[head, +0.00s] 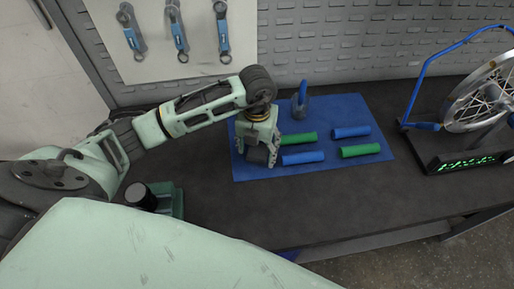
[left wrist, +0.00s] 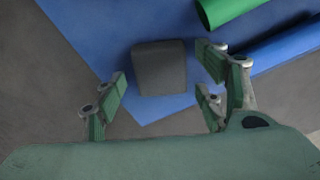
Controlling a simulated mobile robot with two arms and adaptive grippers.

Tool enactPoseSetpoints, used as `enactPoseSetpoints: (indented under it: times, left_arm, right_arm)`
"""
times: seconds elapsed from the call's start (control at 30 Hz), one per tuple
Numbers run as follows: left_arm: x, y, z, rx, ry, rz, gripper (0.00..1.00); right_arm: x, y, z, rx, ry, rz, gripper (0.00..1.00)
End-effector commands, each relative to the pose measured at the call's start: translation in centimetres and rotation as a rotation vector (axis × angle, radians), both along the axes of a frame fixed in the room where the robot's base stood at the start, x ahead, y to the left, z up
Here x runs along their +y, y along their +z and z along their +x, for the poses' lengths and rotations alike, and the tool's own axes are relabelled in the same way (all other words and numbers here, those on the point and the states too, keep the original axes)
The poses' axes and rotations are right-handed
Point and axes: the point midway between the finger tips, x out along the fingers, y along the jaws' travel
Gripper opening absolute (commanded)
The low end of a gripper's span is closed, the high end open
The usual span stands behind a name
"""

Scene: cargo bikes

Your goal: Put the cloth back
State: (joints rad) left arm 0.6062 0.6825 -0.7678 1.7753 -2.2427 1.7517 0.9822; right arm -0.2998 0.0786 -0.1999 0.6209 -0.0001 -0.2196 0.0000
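A dark grey, folded-looking block (left wrist: 160,68), which may be the cloth, lies at a corner of the blue mat (left wrist: 90,35). In the head view this grey block (head: 257,155) is partly hidden by my left gripper (head: 256,161). My left gripper is open above it, pointing down. In the left wrist view the gripper's fingers (left wrist: 162,85) stand on either side of the block, with a gap on both sides. I cannot tell how high the fingertips are above the mat. My right gripper is not in view.
Green grips (head: 360,151) and blue grips (head: 351,132) lie on the mat near the gripper. A blue-handled tool (head: 302,100) stands at the mat's back. A wheel in a blue stand (head: 425,126) is at the right. Wrenches (head: 177,30) hang behind. The dark bench (head: 300,210) is clear in front.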

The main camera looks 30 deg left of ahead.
Motion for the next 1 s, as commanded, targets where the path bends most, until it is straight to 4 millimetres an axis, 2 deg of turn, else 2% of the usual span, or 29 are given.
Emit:
enactPoseSetpoints:
  times: [0.3, 0.37, 0.47, 0.8, 1.0]
  left_arm:
    - [0.0, 0.5, 0.0, 0.000, 0.000, 0.000, 0.65]
    - [0.0, 0.9, 0.1, -0.004, 0.000, -0.001, 0.65]
    - [0.1, 2.5, 0.2, -0.006, -0.001, 0.001, 0.65]
    - [0.0, 9.9, 0.2, -0.006, -0.001, 0.001, 0.65]
    - [0.0, 12.0, 0.1, -0.002, 0.000, 0.001, 0.65]
  right_arm:
    - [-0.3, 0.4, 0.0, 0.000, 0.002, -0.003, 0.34]
    - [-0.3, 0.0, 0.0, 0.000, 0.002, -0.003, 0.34]
    - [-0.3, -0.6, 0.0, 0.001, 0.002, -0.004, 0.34]
    - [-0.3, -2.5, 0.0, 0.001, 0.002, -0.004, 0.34]
    - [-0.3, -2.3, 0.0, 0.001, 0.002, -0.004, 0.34]
